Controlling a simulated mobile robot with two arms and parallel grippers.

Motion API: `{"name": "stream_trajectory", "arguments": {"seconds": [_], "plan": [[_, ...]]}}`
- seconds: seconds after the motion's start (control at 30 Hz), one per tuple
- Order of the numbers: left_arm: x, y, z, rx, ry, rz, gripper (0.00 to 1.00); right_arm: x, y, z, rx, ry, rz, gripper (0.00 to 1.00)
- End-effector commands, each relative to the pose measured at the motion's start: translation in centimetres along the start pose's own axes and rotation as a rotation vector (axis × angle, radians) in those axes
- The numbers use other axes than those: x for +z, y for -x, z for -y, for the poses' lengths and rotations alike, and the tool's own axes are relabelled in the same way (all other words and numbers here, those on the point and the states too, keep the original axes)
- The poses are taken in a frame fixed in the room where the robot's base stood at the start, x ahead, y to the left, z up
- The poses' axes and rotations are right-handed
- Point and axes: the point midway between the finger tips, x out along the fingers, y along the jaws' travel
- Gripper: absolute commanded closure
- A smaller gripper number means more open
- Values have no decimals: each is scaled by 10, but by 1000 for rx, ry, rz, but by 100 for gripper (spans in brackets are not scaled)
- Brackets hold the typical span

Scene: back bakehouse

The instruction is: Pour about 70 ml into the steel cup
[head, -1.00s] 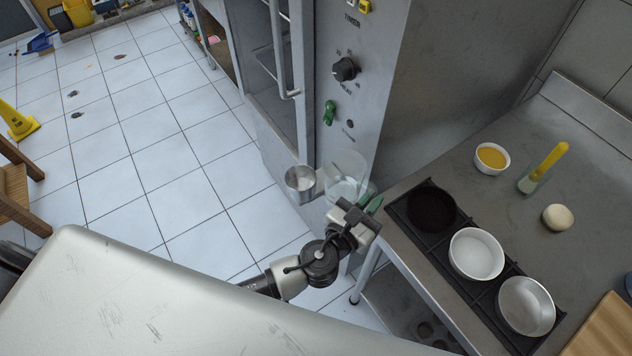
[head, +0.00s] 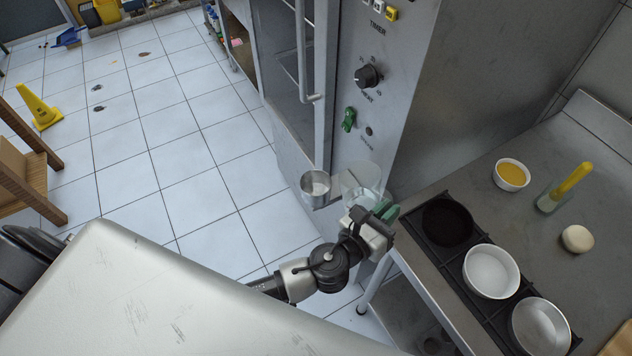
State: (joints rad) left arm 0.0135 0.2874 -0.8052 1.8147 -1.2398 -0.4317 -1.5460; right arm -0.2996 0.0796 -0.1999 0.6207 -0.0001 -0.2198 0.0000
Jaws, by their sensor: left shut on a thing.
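The steel cup (head: 316,185) is small and round and stands upright close to the front of the tall steel oven. A clear jug (head: 361,178) with a green handle (head: 390,212) is just right of the cup, and their rims look close together in the picture. My left gripper (head: 380,214) is shut on the jug at its handle side. The jug looks close to upright, and I see no stream between it and the cup. A pale patch shows low in the jug, but I cannot tell the liquid level. My right gripper is not in view.
The oven panel (head: 395,70) with its knob rises behind the jug. At right, a steel counter (head: 455,205) bears a black rack with a dark bowl (head: 446,222), a white bowl (head: 491,271) and a steel bowl (head: 540,328).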

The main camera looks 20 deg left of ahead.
Motion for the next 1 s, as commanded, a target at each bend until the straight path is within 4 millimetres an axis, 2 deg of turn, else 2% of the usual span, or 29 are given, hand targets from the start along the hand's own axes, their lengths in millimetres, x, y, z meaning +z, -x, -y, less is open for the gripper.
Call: {"name": "stream_trajectory", "arguments": {"seconds": [0.03, 0.2, 0.67, 0.9, 1.0], "plan": [[8, 0, -2, 0, 29, 2, 100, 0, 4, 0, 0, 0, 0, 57], [19, 0, -9, -1, 140, -4, 100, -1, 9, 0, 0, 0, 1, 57], [10, -2, -45, -2, 438, -19, 100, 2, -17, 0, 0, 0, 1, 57], [29, -2, -53, -5, 594, -25, 100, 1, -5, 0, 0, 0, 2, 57], [17, -3, -59, -4, 657, -30, 100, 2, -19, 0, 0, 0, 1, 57]]}}
